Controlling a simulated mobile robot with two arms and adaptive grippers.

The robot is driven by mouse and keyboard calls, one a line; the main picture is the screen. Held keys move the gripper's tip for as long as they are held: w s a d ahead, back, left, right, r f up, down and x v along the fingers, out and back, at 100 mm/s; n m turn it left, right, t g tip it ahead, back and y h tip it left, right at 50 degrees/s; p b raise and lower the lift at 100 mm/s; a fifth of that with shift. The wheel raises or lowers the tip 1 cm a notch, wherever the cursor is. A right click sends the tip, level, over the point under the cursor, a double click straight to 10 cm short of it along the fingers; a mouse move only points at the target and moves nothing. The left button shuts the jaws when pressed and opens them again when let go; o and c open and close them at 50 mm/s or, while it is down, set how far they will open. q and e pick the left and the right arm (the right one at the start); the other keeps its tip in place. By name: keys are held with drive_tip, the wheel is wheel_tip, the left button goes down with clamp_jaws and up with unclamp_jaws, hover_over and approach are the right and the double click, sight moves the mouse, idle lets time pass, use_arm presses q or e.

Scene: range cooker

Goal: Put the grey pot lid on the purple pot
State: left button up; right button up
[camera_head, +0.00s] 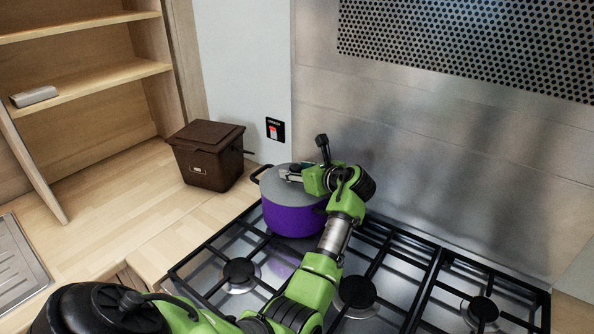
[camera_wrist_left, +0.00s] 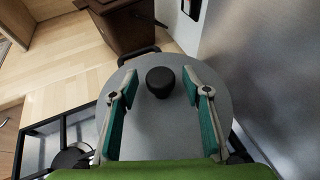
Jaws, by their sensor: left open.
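The purple pot (camera_head: 290,217) stands on the back left of the hob. The grey pot lid (camera_head: 276,184) covers its top and looks level in the head view. In the left wrist view the lid (camera_wrist_left: 155,130) is a wide grey disc with a black knob (camera_wrist_left: 160,82). My left gripper (camera_head: 288,173) is just above the lid. Its fingers are open, one on each side of the knob, with gaps between them and the knob. The far side of the pot is partly hidden by my left arm. My right gripper is not in view.
A dark brown lidded box (camera_head: 208,160) stands on the wooden counter (camera_head: 110,200) left of the pot. Black hob grates (camera_head: 385,265) spread to the right and front. A steel back wall (camera_head: 440,170) rises close behind the pot. Wooden shelves (camera_head: 90,85) stand at the left.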

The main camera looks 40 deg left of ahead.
use_arm(q)
drive_tip(key=v, duration=1.2)
